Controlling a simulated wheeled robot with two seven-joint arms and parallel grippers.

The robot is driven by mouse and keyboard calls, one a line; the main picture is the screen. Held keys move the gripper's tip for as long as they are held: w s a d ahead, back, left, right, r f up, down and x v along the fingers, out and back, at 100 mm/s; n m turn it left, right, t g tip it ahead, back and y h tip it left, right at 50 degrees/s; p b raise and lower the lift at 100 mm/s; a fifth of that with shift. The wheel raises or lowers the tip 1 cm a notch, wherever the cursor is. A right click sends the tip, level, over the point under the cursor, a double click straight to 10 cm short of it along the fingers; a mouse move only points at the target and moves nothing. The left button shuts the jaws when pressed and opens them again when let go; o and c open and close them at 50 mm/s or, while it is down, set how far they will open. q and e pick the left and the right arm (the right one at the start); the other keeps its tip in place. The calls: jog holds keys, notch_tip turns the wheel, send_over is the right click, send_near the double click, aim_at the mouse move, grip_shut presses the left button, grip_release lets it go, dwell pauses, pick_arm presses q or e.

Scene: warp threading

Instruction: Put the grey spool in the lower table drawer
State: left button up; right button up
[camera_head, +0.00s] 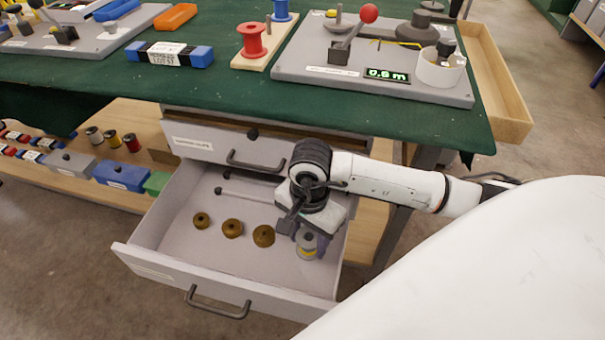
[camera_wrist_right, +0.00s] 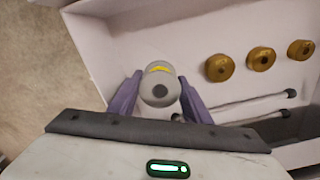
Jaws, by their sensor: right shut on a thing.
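The grey spool (camera_head: 308,246) has a yellow band and is inside the pulled-out lower drawer (camera_head: 185,240), towards its right side. My right gripper (camera_head: 310,238) reaches down into the drawer and is shut on the spool. In the right wrist view, the purple fingers (camera_wrist_right: 157,98) stand on either side of the spool (camera_wrist_right: 160,84). I cannot tell whether the spool touches the drawer floor. My left gripper is not in view.
Several brown rings (camera_head: 232,228) lie in a row left of the spool, with thin dark-ended rods (camera_head: 240,192) farther back. The upper drawer (camera_head: 215,148) sits above. The drawer floor's front-left is bare.

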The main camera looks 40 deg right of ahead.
aim_at(308, 249)
jog(key=shift+f, duration=0.75)
notch_tip(308, 249, down, 2)
jog(key=shift+f+b, duration=0.25)
jog(key=shift+b, duration=0.25)
jog(key=shift+f, duration=0.1)
jog(key=o, duration=0.5)
jog(key=shift+f, duration=0.2)
jog(key=shift+c, duration=0.2)
jog(key=o, duration=0.4)
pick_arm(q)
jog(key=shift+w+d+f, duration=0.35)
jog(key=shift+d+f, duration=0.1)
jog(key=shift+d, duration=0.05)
pick_arm(e)
jog(key=shift+o, duration=0.2)
jog(key=shift+r, duration=0.1)
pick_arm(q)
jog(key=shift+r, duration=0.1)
